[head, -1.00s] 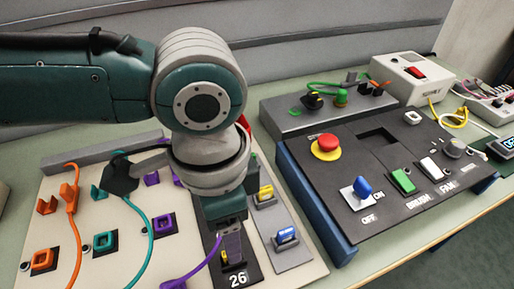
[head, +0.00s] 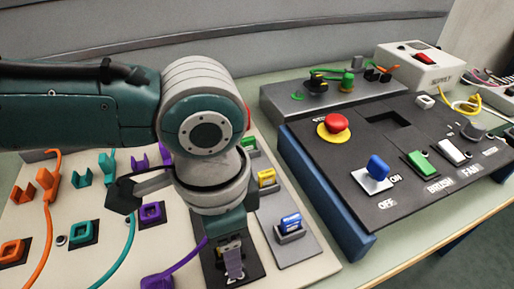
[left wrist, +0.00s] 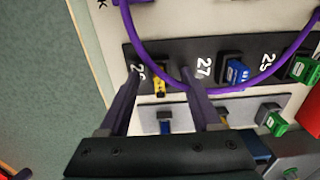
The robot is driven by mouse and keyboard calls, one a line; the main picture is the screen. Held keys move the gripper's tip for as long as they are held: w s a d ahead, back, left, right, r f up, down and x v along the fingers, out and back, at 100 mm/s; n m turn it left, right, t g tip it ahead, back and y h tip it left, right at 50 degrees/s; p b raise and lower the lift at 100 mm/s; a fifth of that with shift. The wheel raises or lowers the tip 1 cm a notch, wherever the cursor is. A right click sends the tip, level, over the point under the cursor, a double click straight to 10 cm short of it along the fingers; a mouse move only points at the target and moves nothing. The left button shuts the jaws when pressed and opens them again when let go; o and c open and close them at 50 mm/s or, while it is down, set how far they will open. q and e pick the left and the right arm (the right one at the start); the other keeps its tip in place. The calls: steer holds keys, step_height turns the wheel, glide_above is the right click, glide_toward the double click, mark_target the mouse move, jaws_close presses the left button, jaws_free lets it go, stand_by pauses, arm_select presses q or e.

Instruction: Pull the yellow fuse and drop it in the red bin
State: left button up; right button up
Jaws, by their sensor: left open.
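In the left wrist view a small yellow fuse (left wrist: 160,82) stands in a black strip (left wrist: 215,58) beside the printed number 26. My left gripper (left wrist: 161,76) is open, with one finger on each side of this fuse. I cannot tell whether the fingers touch it. In the head view my left gripper (head: 233,262) points down over the same strip, and the wrist hides most of it. A second yellow piece (head: 266,178) sits on a grey strip to the right. No red bin can be made out for certain; a red sliver (head: 247,117) shows behind my wrist. My right gripper is not in view.
Blue (left wrist: 237,71) and green (left wrist: 303,68) fuses stand along the black strip. A purple cable (left wrist: 133,40) loops close by the fingers. A control box with a red button (head: 337,123) is to the right. Orange and teal cables lie on the left.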

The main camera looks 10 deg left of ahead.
arm_select(q)
steer(key=shift+p, duration=0.5)
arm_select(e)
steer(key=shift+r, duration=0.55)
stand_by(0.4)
arm_select(q)
jaws_close()
stand_by(0.5)
stand_by(0.8)
steer(key=o, duration=0.6)
jaws_free()
steer(key=shift+c, duration=0.2)
steer(key=shift+r, duration=0.1)
step_height(320, 180, up, 10)
steer(key=shift+f+p, duration=0.1)
steer(key=shift+p, duration=0.85)
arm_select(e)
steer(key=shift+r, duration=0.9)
